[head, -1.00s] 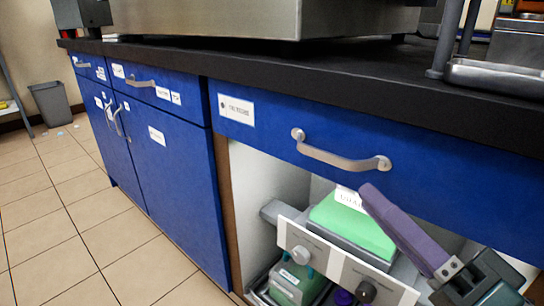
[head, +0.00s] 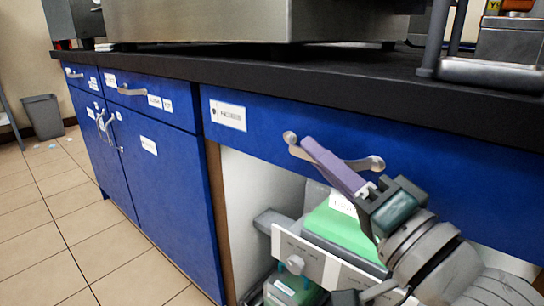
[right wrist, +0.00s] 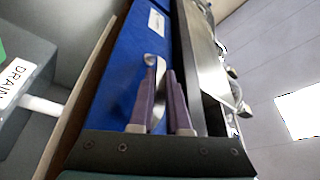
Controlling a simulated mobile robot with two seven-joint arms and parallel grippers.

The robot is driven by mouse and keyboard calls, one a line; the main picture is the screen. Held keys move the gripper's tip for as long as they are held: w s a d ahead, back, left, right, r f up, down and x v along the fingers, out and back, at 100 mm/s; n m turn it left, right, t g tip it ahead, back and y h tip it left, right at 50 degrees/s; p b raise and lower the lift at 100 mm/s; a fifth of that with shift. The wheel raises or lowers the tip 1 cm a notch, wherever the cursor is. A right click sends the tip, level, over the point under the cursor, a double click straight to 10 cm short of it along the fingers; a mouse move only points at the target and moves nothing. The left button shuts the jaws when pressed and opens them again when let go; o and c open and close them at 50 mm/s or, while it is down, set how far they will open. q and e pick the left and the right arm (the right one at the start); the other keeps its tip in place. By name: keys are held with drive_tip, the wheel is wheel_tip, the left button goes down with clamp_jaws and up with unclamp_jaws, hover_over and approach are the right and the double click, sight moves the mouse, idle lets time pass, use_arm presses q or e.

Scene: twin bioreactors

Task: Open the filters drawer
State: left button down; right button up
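A blue drawer (head: 245,140) with a white label (head: 228,115) sits under the black counter and is shut. The label is too blurred to read surely. Its silver bar handle (head: 362,163) is partly covered by my right gripper (head: 322,158). In the right wrist view, the purple fingers of the right gripper (right wrist: 164,88) are apart, with the handle (right wrist: 161,68) passing between them. I cannot tell whether either finger touches it. My left gripper is not in view.
An open bay below the drawer holds a green-topped box (head: 335,232) and a white-fronted unit (head: 300,255). Other blue drawers and doors (head: 165,175) are shut at left. The black counter edge (head: 300,92) overhangs the drawer.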

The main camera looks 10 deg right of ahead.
clamp_jaws()
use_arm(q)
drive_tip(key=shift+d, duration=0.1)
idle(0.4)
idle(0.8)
